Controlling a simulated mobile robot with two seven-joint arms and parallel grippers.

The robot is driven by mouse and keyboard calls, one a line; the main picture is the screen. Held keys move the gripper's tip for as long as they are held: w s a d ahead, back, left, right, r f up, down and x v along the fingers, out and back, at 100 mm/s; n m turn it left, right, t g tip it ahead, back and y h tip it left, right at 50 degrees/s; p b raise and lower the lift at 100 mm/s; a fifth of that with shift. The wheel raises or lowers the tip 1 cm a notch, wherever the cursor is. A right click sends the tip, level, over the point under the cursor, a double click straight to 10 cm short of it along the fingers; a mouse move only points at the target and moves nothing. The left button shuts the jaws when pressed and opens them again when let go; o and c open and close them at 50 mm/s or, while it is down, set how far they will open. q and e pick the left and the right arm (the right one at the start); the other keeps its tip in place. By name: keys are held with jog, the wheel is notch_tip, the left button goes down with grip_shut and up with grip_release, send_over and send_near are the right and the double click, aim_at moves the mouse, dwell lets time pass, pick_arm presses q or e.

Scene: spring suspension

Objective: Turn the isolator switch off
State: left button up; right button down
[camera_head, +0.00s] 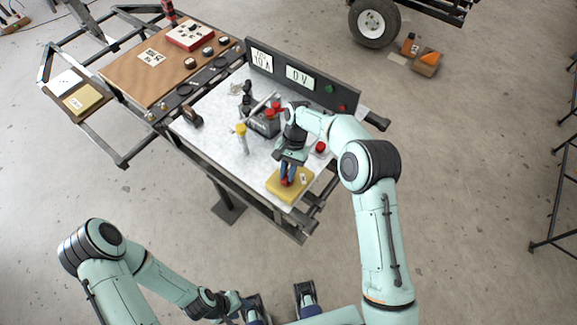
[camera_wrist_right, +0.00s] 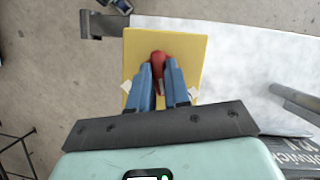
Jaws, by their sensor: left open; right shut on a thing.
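The isolator switch is a yellow block (camera_head: 278,191) with a red knob on top, at the near right corner of the white-topped bench. In the right wrist view, the yellow block (camera_wrist_right: 190,50) lies below the fingers, and the red knob (camera_wrist_right: 158,60) stands between them. My right gripper (camera_head: 288,176) is above the block, its blue fingers shut on the red knob. The fingers hide part of the knob, and I cannot read its position. My left gripper (camera_head: 236,305) is low in the head view, away from the bench; its fingers are small and hard to make out.
A brown board (camera_head: 155,60) adjoins at left. Another red knob (camera_head: 320,147) is at the right edge.

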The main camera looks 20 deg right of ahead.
jog(key=n+p, duration=0.1)
jog(key=n, duration=0.1)
jog(key=n+h+p, duration=0.1)
jog(key=n+p, duration=0.1)
jog(key=shift+w+a+r+g+h, duration=0.1)
jog(key=shift+g+h, duration=0.2)
jog(key=shift+g, duration=0.1)
pick_arm(q)
jog(key=w+r+p, duration=0.1)
jog(key=w+r, duration=0.2)
jog(key=r, duration=0.3)
jog(key=shift+t+p, duration=0.3)
jog(key=shift+p, duration=0.05)
pick_arm(e)
jog(key=shift+n+h, duration=0.4)
jog(key=shift+n, duration=0.6)
pick_arm(q)
jog(key=shift+r, duration=0.15)
pick_arm(e)
jog(key=c, duration=1.1)
grip_release()
